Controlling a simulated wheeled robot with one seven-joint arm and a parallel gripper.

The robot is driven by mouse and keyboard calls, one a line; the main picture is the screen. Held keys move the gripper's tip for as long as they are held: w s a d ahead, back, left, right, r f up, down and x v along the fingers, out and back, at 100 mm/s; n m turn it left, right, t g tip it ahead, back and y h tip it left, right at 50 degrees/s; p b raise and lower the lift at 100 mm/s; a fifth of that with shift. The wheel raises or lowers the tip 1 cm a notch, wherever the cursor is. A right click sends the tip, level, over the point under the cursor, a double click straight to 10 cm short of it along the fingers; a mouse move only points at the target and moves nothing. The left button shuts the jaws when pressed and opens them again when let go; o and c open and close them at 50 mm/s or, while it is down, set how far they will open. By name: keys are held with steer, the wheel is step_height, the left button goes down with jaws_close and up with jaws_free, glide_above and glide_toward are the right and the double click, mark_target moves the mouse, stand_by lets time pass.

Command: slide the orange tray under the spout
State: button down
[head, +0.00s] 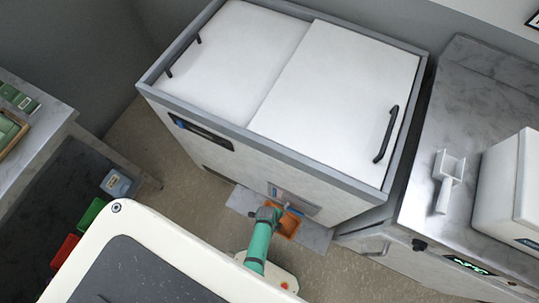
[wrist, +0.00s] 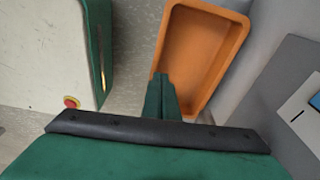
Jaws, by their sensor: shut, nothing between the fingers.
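The orange tray (wrist: 203,50) fills the upper middle of the wrist view. It is a shallow rectangular tray with raised walls and looks empty. In the head view a small part of the tray (head: 288,224) shows low at the front of the white machine, beside my arm. My gripper (wrist: 161,78) is shut and empty, its fingertips over the tray's near left wall in the picture. I cannot tell whether they touch it. In the head view my gripper (head: 284,210) is small and partly hidden. I cannot make out the spout in either view.
The white machine (head: 290,75) with two lids and black handles stands ahead. A marble counter (head: 480,85) with a white scoop (head: 447,180) is at the right. Red (head: 64,250) and green (head: 92,216) bins stand at the left. Open floor (head: 165,155) lies between.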

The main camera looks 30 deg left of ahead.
steer(key=shift+s+a, duration=0.1)
steer(key=shift+a, duration=0.1)
steer(key=a, duration=1.2)
steer(key=shift+s, duration=0.35)
